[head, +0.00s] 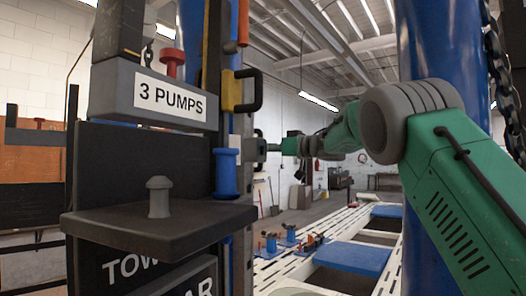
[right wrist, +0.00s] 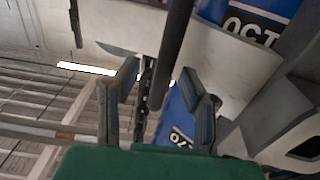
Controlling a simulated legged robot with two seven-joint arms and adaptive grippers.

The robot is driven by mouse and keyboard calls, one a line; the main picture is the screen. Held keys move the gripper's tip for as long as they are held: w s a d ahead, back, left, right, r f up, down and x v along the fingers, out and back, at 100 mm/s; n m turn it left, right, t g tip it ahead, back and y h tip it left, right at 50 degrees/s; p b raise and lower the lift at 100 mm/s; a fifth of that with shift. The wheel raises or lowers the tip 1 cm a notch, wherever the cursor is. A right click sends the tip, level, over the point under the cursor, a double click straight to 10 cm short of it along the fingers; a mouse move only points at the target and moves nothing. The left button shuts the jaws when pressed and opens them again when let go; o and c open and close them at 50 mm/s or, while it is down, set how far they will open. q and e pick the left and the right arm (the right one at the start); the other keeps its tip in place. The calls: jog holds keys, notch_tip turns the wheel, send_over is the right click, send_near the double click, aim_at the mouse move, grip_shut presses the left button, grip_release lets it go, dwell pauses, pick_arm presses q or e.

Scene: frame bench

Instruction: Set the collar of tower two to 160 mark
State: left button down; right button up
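The near tower (head: 135,172) fills the left of the head view, with a cut-off label starting "TOW" below its shelf; its number is hidden. A blue spool-shaped part (head: 226,172) is on its right side, below a yellow and black handle (head: 238,90). I cannot tell which part is the collar, and no 160 mark is legible. My right gripper (head: 262,147) reaches in from the right beside the tower's edge, its tips partly hidden. In the right wrist view it (right wrist: 157,78) is open, with a dark rod (right wrist: 176,45) passing across the gap; contact is unclear. My left gripper is out of view.
A grey knob (head: 159,196) stands on the tower's dark shelf (head: 160,228); a red knob (head: 171,64) sits above the "3 PUMPS" sign (head: 170,97). A blue column (head: 425,60) and chain (head: 497,80) are at right. A white slotted frame (head: 330,232) lies behind.

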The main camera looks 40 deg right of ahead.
jog(key=shift+d+f, duration=0.1)
jog(key=shift+f, duration=0.05)
jog(key=v, duration=1.2)
jog(key=shift+d, duration=0.15)
jog(key=shift+a, duration=0.25)
jog(key=shift+w, duration=0.1)
